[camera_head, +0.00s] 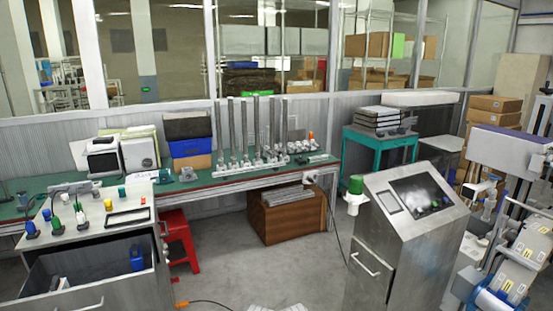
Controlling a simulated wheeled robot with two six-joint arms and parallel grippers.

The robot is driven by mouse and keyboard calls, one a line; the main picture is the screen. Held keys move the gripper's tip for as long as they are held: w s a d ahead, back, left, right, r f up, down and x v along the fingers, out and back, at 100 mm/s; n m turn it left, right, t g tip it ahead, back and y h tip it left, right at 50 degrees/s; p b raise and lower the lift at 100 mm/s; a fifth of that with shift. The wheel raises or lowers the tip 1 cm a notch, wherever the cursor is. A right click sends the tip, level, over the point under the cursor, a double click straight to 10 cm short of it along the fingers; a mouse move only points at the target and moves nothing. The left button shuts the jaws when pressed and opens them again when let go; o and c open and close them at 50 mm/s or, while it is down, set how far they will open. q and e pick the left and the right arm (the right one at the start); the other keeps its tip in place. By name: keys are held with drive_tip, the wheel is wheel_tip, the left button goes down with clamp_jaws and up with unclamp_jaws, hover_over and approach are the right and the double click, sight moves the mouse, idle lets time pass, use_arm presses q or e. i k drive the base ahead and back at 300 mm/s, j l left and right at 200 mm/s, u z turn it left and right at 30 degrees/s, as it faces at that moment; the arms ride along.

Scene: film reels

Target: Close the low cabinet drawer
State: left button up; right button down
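A grey metal cabinet (118,226) stands at the left. A drawer (98,300) at its front is pulled out, so I look down into it. A bar handle shows on the drawer front, low in the view near the bottom edge. Inside the drawer are a blue object (136,258) at the right and a small white and dark object (60,284) at the left. The drawer's lower part is cut off by the picture edge. Neither of my grippers is recognisable in this view.
A red stool (178,240) is right of the cabinet. A steel console (410,225) stands right of centre.

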sight(100, 278)
drive_tip(key=u, duration=1.5)
drive_tip(key=i+z, duration=0.6)
